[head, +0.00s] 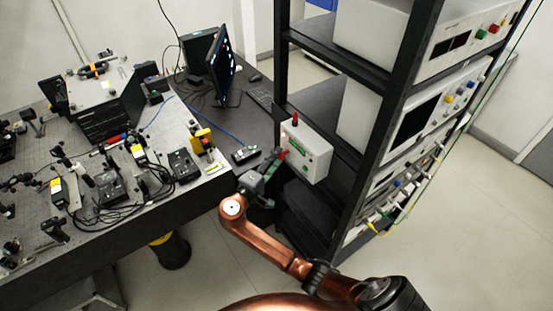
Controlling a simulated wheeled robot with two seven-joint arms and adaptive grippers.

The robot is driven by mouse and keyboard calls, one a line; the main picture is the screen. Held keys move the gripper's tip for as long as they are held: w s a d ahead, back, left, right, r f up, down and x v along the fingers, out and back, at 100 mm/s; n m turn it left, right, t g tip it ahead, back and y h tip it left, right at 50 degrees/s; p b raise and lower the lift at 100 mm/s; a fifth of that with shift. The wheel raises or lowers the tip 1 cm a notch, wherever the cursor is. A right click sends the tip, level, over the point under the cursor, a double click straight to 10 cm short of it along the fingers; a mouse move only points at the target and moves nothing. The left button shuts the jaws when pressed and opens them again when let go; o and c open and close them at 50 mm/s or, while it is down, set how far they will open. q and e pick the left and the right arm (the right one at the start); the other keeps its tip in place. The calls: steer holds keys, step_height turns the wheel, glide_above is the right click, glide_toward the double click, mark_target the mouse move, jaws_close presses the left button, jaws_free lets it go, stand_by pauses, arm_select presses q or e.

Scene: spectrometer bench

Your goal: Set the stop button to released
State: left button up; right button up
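A pale grey control box (317,160) with a green label is mounted on the black rack post. A red part, likely the stop button (297,146), shows at the left of its front face. It is small and partly behind my gripper, so whether it is pressed in or released cannot be told. My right gripper (277,160) is just left of the box, with its fingertips close to the red part. Contact between them cannot be made out. The fingers are too small and dark to show whether they are open. My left gripper is not in view.
A red lamp (295,118) stands on top of the box. The black rack (375,140) with several instruments rises at the right. An optical table (110,225) crowded with parts fills the left. A monitor (222,65) stands on the desk behind. Floor is clear at lower right.

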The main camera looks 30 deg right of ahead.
steer(key=shift+o, duration=0.2)
steer(key=shift+d, duration=0.2)
steer(key=v, duration=1.2)
